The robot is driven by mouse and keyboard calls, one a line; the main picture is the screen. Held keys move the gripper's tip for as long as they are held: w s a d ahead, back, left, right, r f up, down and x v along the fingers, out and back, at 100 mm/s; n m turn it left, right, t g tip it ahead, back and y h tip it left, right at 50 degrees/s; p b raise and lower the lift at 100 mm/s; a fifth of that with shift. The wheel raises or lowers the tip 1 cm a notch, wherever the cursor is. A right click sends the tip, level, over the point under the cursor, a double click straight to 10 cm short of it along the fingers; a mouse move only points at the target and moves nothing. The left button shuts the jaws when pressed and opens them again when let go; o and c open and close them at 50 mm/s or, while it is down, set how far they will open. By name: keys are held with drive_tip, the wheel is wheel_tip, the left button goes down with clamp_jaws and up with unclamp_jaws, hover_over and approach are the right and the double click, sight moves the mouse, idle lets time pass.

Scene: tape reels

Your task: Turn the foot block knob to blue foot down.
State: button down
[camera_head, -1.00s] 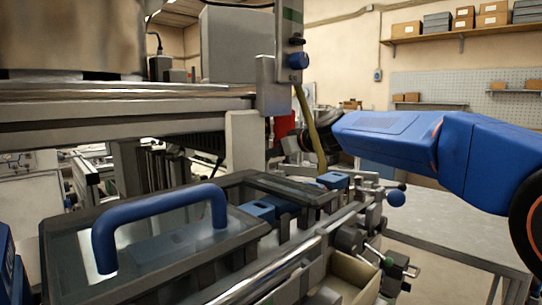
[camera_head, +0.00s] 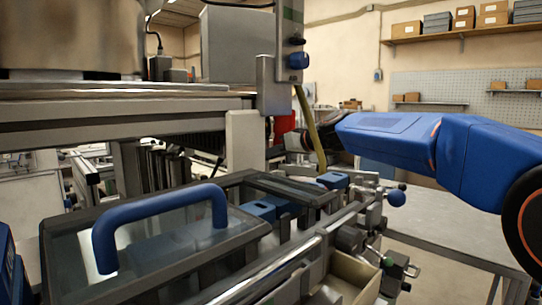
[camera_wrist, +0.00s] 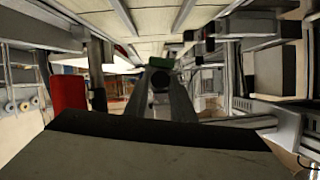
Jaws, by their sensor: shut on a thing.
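My gripper (camera_wrist: 160,88) shows in the wrist view as two dark fingers converging at the middle. They are closed on a small dark round piece (camera_wrist: 160,77), which looks like the foot block knob; a green patch shows just above it. Its setting and any blue foot cannot be made out. In the head view my blue arm reaches in from the right. Its dark wrist end passes behind the yellowish strap, and the fingertips and the held piece are hidden there.
A grey column with a blue knob (camera_head: 298,61) hangs near the arm's end. A glass-lidded case with a blue handle (camera_head: 155,215) fills the front left. A blue ball (camera_head: 396,198) stands out from the rail below the arm. A shelf (camera_head: 460,32) with boxes is at the back.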

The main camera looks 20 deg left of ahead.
drive_tip(key=m+g+y, duration=0.1)
drive_tip(key=m, duration=0.2)
drive_tip(key=m+y, duration=0.1)
drive_tip(key=m, duration=0.3)
drive_tip(key=m+g+y, duration=0.1)
drive_tip(key=m, duration=0.3)
drive_tip(key=shift+w+d+f+g+y, duration=0.15)
drive_tip(key=shift+w+f+g+y, duration=0.15)
drive_tip(key=shift+f, duration=0.1)
drive_tip(key=shift+m, duration=0.4)
drive_tip(key=c, duration=1.5)
unclamp_jaws()
drive_tip(key=shift+d, duration=0.1)
drive_tip(key=d, duration=0.5)
drive_tip(key=s+d+r, duration=0.1)
drive_tip(key=d, duration=0.5)
drive_tip(key=d+r, duration=0.1)
drive_tip(key=d, duration=0.5)
drive_tip(key=shift+s+r, duration=0.15)
drive_tip(key=shift+s, duration=0.25)
